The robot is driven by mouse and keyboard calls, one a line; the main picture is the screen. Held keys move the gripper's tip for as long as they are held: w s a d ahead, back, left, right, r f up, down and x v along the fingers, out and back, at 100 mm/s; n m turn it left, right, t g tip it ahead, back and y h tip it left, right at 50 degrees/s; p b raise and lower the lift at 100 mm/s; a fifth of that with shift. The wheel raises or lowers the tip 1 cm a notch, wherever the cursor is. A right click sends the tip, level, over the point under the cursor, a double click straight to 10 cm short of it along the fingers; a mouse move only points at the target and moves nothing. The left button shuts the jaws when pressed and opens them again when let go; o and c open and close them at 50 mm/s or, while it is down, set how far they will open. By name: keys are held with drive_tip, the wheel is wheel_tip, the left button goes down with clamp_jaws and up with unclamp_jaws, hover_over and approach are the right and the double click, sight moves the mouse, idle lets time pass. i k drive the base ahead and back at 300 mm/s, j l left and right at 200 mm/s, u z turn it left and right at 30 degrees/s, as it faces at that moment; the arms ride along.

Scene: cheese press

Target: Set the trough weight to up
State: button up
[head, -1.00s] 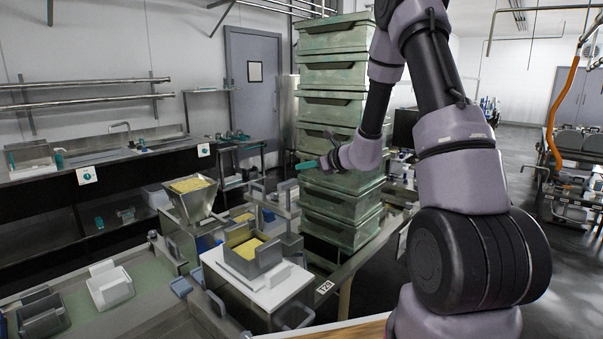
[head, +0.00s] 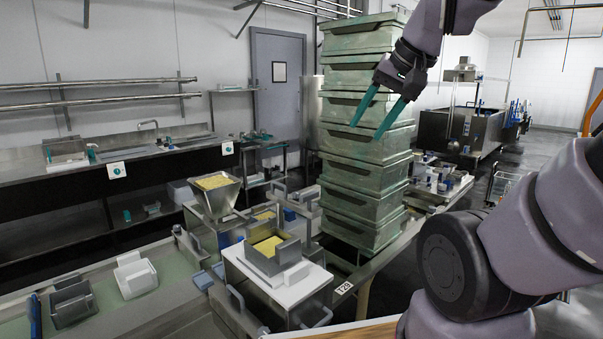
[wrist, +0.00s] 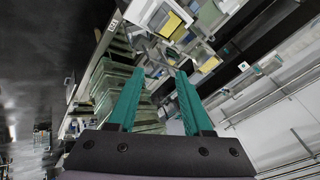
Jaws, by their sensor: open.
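My gripper (head: 368,130) is open and empty, raised in front of the green crate stack, with its two teal fingers pointing down and left. In the wrist view the gripper (wrist: 157,74) has its fingers apart with nothing between them. A long green-bottomed trough (head: 185,262) lies at the lower left in the head view. A white block with a handle-like top (head: 136,275) and a dark grey one (head: 71,302) sit in it. I cannot tell which part is the trough weight or whether it is up. My gripper is well apart from both blocks.
A stack of green crates (head: 365,165) stands behind my gripper. A metal box of yellow curd (head: 273,252) sits on a white board (head: 300,292); a curd-filled hopper (head: 215,197) stands behind it. A long sink counter (head: 125,155) runs along the back wall.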

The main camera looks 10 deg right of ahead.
sight(312, 251)
drive_tip(key=i+l+u, duration=0.1)
drive_tip(key=u, duration=0.3)
drive_tip(key=i+l+u, duration=0.1)
drive_tip(key=l+u, duration=0.25)
drive_tip(key=i+l+u, duration=0.15)
drive_tip(key=l, duration=0.55)
drive_tip(key=i+l+u, duration=0.1)
drive_tip(key=l, duration=0.65)
drive_tip(key=i+l+u, duration=0.15)
drive_tip(key=l, duration=0.6)
